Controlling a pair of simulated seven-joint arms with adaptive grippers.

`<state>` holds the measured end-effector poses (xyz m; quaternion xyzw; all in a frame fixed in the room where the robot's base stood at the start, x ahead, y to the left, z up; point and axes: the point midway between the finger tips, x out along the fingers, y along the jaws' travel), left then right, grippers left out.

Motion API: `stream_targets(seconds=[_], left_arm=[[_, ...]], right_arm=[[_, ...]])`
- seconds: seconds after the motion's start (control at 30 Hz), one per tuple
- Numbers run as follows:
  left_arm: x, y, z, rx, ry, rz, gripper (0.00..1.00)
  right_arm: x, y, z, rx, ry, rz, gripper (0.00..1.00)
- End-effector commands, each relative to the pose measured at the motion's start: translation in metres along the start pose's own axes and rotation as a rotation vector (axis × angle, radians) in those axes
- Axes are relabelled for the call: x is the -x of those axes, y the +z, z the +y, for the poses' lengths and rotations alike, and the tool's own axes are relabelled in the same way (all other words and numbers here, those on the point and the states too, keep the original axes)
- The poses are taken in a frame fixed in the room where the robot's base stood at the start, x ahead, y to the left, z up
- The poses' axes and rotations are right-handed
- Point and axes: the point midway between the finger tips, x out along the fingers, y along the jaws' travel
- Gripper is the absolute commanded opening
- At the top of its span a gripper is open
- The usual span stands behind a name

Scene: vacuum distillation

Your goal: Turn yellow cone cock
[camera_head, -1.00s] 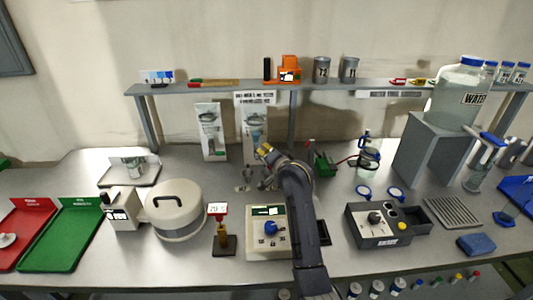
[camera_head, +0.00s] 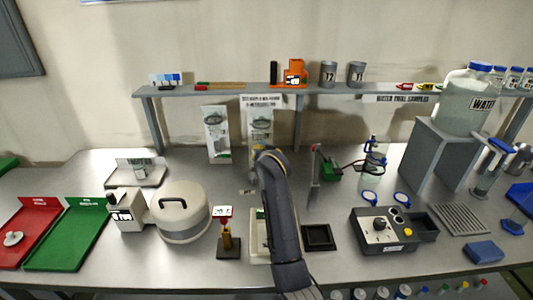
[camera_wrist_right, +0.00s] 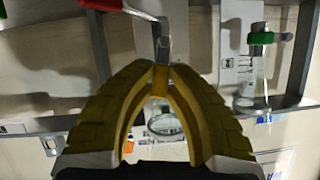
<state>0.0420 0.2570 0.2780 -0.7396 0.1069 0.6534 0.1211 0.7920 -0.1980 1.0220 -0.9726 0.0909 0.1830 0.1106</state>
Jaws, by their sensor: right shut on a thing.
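In the right wrist view, my right gripper (camera_wrist_right: 161,72) has its two ridged yellow fingers closed together at the tips. A grey metal part (camera_wrist_right: 162,46) lies just beyond the tips. In the head view my right arm reaches up the middle of the bench and hides most of my gripper and the glassware there, so the cock cannot be made out. My left gripper is not in view.
A grey shelf (camera_head: 205,91) runs behind the bench. Red (camera_head: 22,235) and green (camera_head: 68,240) trays lie far left.

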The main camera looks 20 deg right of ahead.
Motion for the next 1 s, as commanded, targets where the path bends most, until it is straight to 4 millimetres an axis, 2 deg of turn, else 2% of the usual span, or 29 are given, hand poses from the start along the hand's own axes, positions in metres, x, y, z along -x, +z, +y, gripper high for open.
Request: stream_targets(seconds=[0.3,0.77,0.8,1.0], left_arm=[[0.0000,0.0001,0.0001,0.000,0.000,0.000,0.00],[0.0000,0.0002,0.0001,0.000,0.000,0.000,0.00],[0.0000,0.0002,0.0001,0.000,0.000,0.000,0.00],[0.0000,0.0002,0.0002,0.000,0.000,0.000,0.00]], right_arm=[[0.0000,-0.0002,-0.0044,0.079,0.032,0.001,0.00],[-0.0001,0.0000,-0.0047,0.089,0.036,0.000,0.00],[-0.0001,-0.0001,-0.0047,0.089,0.036,0.001,0.17],[-0.0001,0.0001,-0.0046,0.089,0.036,0.000,0.38]])
